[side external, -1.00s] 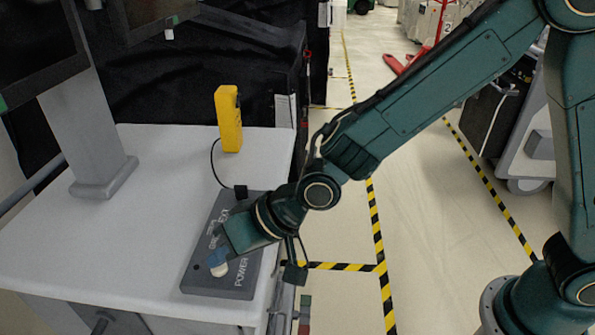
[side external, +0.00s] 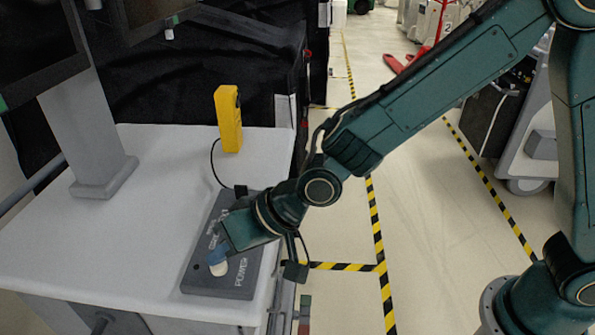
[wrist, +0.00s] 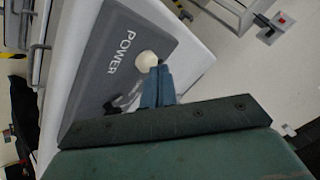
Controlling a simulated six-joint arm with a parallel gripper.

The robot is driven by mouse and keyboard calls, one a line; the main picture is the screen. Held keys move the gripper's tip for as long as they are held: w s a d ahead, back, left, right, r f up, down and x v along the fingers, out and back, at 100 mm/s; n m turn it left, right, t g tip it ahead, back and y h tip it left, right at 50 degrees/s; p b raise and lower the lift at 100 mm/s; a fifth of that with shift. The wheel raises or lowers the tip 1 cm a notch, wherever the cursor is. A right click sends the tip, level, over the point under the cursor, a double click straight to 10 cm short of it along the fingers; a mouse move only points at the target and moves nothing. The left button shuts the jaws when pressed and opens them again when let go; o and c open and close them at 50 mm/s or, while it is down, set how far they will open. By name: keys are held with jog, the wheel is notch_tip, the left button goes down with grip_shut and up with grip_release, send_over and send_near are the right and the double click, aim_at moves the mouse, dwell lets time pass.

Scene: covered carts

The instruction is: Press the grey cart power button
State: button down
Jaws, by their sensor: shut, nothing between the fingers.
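The grey button box (side external: 200,279) lies flat on the white cart top, with POWER lettered on it. Its round whitish power button (side external: 218,268) shows just below my fingertips in the side view. In the wrist view the button (wrist: 147,60) stands beside the POWER lettering, right at the tips of my blue fingers. My gripper (side external: 217,257) is shut and empty, pointing down at the button. I cannot tell whether the tips touch it. My gripper (wrist: 159,68) covers part of the box in the wrist view.
A yellow device (side external: 229,119) stands upright on the white cart top (side external: 150,220) behind the box, with a black cable running toward it. A grey monitor stand (side external: 97,150) rises at the left.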

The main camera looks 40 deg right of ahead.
aim_at(226, 265)
jog(key=shift+r, duration=3)
jog(key=s+d+r+h, duration=0.1)
jog(key=s+d+r, duration=0.15)
jog(key=d, duration=0.45)
jog(key=s+d+r+h, duration=0.1)
jog(key=d+r+h, duration=0.15)
jog(key=d, duration=0.45)
jog(key=s+d+r+h, duration=0.1)
jog(key=s+d+r, duration=0.15)
jog(key=d, duration=0.45)
jog(key=s+d+m+h, duration=0.1)
jog(key=s+d+h, duration=0.1)
jog(key=s+d, duration=1.1)
jog(key=shift+s+h, duration=0.35)
jog(key=shift+s, duration=0.65)
